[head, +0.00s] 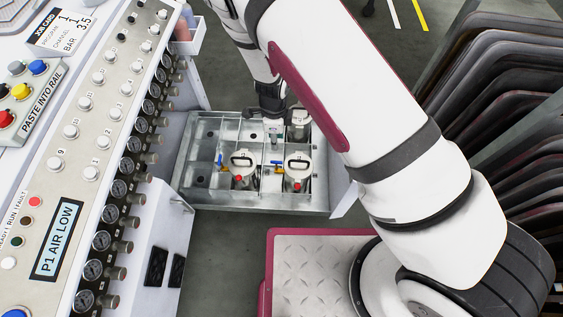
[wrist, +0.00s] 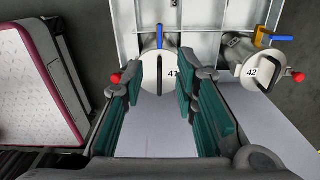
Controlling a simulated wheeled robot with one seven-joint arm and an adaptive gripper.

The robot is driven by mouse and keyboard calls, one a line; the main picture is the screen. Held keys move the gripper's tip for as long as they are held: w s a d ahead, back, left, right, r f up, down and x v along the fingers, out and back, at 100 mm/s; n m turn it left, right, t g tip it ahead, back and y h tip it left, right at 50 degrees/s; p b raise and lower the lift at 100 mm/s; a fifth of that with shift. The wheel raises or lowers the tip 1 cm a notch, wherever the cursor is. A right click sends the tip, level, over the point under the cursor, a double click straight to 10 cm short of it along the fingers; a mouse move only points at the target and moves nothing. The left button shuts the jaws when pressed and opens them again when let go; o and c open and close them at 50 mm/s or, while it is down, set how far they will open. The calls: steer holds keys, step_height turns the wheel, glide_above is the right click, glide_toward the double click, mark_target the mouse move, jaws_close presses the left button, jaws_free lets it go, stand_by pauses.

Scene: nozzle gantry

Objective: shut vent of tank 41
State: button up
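Tank 41 (wrist: 165,70) is a pale round-topped can, centred in the wrist view. A blue lever (wrist: 161,40) stands upright in the picture at its top edge, and a red ball knob (wrist: 116,78) sticks out at its left. My gripper (wrist: 161,62) is open, with its green-padded fingers apart and tank 41 showing between them. I cannot tell whether they touch it. In the head view my gripper (head: 271,102) hangs over the metal crate (head: 200,172). The tank numbers cannot be read there.
Tank 42 (wrist: 255,66) is at the right, with a blue lever turned sideways, a yellow part and a red knob. Two tanks (head: 243,161) (head: 298,162) stand at the crate's front, another (head: 299,117) behind. A control panel (head: 95,130) stands left, stacked dark panels (head: 500,130) right.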

mark_target(276, 162)
step_height(276, 162, down, 14)
steer(key=b, duration=0.4)
steer(key=shift+r, duration=0.15)
jaws_close()
